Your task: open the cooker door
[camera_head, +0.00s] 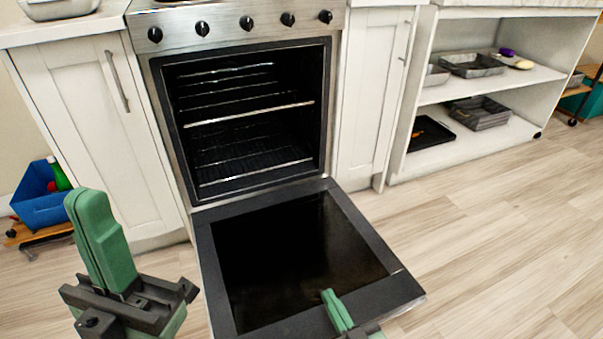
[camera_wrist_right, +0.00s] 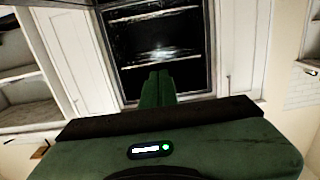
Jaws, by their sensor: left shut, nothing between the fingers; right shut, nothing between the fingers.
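The cooker (camera_head: 240,29) stands between white cabinets. Its door (camera_head: 215,255) is folded down, lying about flat and low in front of the oven. The oven cavity (camera_head: 250,130) is exposed, with wire racks inside; it also shows in the right wrist view (camera_wrist_right: 160,45). My left gripper (camera_head: 100,235) is shut and empty, to the left of the door and apart from it in the picture. My right gripper (camera_head: 337,312) is shut and empty, over the door's front part; I cannot tell whether it touches. Its green fingers show in the right wrist view (camera_wrist_right: 157,88), pointing towards the cavity.
White cabinets (camera_head: 90,120) flank the cooker. An open shelf unit (camera_head: 490,90) with trays stands at the right. A blue crate (camera_head: 40,205) with a green bottle is at the left. The wooden floor (camera_head: 490,225) at the right is clear.

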